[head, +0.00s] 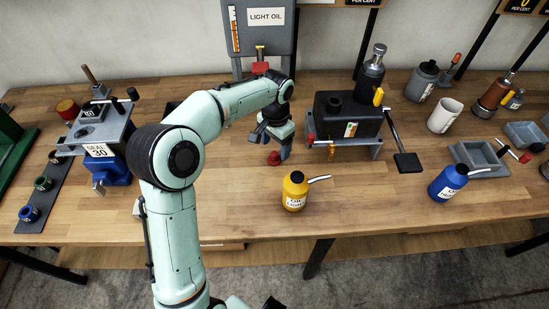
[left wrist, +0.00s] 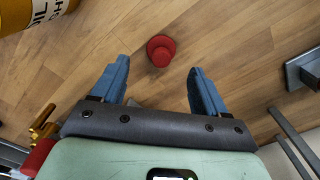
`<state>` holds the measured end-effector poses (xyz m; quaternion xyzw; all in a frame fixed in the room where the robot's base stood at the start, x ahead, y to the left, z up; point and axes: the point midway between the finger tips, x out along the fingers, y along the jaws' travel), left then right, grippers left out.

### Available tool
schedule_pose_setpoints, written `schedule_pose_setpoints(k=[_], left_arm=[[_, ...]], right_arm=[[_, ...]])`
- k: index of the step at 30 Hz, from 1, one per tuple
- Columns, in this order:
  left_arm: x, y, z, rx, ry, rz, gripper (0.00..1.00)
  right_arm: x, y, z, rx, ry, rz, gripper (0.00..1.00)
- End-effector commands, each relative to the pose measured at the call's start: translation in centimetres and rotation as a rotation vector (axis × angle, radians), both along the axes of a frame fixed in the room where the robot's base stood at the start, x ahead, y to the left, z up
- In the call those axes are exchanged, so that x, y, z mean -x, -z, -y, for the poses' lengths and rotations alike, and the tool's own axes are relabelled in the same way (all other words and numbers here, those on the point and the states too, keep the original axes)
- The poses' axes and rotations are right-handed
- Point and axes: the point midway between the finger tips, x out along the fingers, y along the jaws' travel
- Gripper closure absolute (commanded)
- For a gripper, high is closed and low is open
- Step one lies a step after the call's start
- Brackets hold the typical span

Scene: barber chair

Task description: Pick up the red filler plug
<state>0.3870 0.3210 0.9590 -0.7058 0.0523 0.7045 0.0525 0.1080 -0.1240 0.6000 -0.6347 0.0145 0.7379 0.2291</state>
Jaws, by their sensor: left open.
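The red filler plug (head: 273,158) stands on the wooden bench, just beside my left gripper in the head view. In the left wrist view the plug (left wrist: 161,50) shows its round red top and wider base, slightly beyond the fingertips and between their lines. My left gripper (head: 270,146) is open and empty above the bench; its two blue fingers also show in the left wrist view (left wrist: 159,68). Nothing touches the plug that I can see. My right gripper does not show.
A yellow oil can (head: 295,190) stands close by at the front right. A black tank on a grey stand (head: 348,120) is to the right. The light oil dispenser (head: 265,18) stands behind. A blue can (head: 447,183) is farther right. The front bench is mostly clear.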

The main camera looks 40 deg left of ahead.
Motion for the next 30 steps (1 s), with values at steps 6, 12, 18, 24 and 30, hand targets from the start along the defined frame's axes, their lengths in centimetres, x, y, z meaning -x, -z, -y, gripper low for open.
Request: schedule_pose_setpoints(k=[6,12,18,24,30], left_arm=[[0.2,3.5,-0.1,0.001,0.000,-0.005,0.26],[0.1,4.5,-0.1,0.000,0.000,-0.001,0.26],[0.1,4.5,-0.1,0.000,0.000,0.000,0.39],[0.1,4.4,-0.1,0.000,0.000,0.000,0.86],[0.1,4.4,-0.1,0.000,0.000,0.000,0.86]], right_arm=[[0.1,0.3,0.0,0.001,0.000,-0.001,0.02],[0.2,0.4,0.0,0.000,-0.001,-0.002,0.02],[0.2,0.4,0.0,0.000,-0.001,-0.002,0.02],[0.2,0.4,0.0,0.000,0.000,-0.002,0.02],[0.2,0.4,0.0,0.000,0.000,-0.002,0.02]])
